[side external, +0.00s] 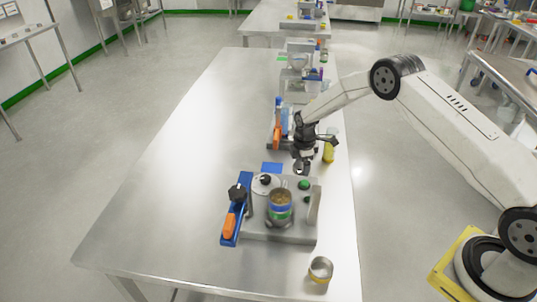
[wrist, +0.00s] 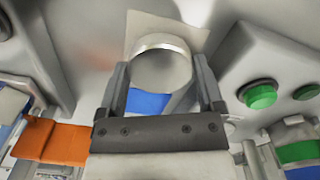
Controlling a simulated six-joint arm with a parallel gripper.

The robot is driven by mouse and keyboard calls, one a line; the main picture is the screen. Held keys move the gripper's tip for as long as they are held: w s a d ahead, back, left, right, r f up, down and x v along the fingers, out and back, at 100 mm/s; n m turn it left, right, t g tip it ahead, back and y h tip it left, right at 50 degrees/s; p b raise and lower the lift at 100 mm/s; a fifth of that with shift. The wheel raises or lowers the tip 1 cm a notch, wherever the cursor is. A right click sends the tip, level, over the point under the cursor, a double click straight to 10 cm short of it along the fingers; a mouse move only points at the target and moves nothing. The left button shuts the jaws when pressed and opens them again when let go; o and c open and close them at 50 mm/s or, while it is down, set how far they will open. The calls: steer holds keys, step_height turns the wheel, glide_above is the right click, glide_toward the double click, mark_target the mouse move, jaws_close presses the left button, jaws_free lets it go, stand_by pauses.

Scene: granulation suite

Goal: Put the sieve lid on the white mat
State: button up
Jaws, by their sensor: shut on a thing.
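My gripper (wrist: 162,90) is shut on a round metal piece, the sieve lid (wrist: 162,68), which sits between the two fingers in the wrist view. In the side view, my gripper (side external: 302,162) is over the table just behind the grey machine, and the lid is small and dark at its tips. A pale square, the white mat (wrist: 193,32), shows behind and beyond the lid in the wrist view. The lid covers part of it, and I cannot tell whether they touch. I cannot make out the mat in the side view.
A blue mat (side external: 272,168) lies left of my gripper. The grey machine (side external: 275,235) with green buttons (side external: 304,185), a pot and a jar stands in front. A yellow bottle (side external: 329,150) is close on the right. A metal cup (side external: 320,268) stands nearer. The table's left is clear.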

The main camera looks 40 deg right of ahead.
mark_target(302, 166)
steer(key=shift+f, duration=0.2)
steer(key=o, duration=1)
steer(key=shift+o, duration=0.2)
step_height(302, 166, up, 12)
steer(key=shift+r, duration=0.2)
